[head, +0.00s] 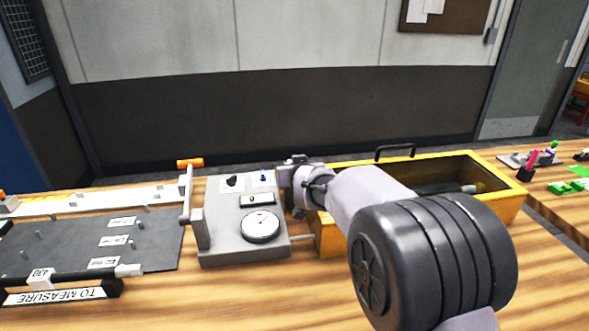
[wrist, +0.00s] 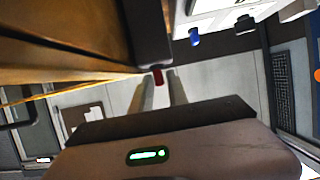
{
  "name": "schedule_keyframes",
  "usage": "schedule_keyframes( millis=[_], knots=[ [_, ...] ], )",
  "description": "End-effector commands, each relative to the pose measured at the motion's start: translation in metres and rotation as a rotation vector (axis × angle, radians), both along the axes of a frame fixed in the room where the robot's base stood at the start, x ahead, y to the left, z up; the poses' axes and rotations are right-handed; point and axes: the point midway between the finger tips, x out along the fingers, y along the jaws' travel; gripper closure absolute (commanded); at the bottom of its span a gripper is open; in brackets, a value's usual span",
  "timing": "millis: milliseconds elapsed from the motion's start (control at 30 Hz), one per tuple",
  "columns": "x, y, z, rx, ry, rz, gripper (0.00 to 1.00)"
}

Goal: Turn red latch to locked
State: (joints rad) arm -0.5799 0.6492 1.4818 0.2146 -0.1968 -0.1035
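The red latch (wrist: 157,76) shows in the wrist view as a small red piece at the end of a dark grey part. My gripper (wrist: 162,80) has its two pale fingers apart, with the latch between or just beyond their tips; I see no clear contact. In the head view my gripper (head: 290,178) is at the right side of the grey gauge box (head: 222,238), and the latch is hidden there. I cannot read the latch's position.
A yellow bin (head: 330,238) stands close on the right. A dark peg board (head: 80,245) lies to the left. Open wood shows in front.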

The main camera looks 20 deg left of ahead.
Motion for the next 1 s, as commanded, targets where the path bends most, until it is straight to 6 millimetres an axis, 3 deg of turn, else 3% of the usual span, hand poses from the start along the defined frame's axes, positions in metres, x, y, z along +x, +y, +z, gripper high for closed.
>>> schedule_keyframes(
  millis=[167, 300, 733, 1000],
  knots=[
    [0.000, 0.000, 0.000, 0.000, 0.000, 0.000, 0.80],
    [0.000, 0.000, 0.000, 0.000, 0.001, 0.000, 1.00],
    [-0.001, 0.005, 0.009, 0.013, 0.003, -0.030, 1.00],
    [-0.002, 0.007, 0.019, 0.002, 0.002, -0.202, 1.00]
  ],
)
